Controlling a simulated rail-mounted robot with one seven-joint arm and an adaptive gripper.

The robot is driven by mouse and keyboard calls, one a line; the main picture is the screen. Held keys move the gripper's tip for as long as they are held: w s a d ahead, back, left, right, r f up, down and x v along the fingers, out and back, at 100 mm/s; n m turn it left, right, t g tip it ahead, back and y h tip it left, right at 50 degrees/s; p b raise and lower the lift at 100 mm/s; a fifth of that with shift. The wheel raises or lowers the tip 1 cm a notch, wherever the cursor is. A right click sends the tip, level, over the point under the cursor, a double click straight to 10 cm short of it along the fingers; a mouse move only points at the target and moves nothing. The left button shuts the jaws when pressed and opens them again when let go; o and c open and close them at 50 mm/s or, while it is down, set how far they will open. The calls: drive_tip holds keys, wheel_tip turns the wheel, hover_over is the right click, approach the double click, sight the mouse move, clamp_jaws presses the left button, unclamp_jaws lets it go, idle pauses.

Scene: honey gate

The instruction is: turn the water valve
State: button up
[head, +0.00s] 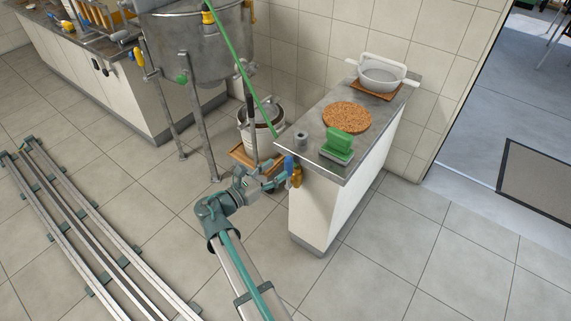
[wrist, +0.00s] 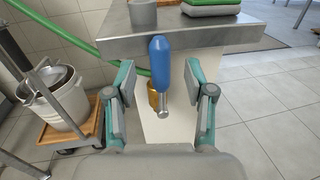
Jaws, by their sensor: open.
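The water valve is at the near end of the steel-topped counter. Its blue lever (head: 289,164) is upright, beside a brass-coloured body (head: 297,177). In the wrist view the blue lever (wrist: 159,62) stands in front of the counter edge, with a metal stub (wrist: 163,112) at its lower end. The brass part (wrist: 153,95) is partly hidden behind it. My gripper (wrist: 158,92) is open, with one finger on each side of the lever's lower part and a gap on both sides. In the head view my gripper (head: 276,180) is just left of the valve.
A green hose (head: 245,75) slopes from the steel tank (head: 195,45) to the counter end. A bucket (wrist: 62,98) stands on a wooden dolly (wrist: 70,132) at left.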

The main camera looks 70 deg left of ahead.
sight(285, 164)
drive_tip(key=shift+x, duration=2.5)
drive_tip(key=shift+s, duration=0.1)
clamp_jaws()
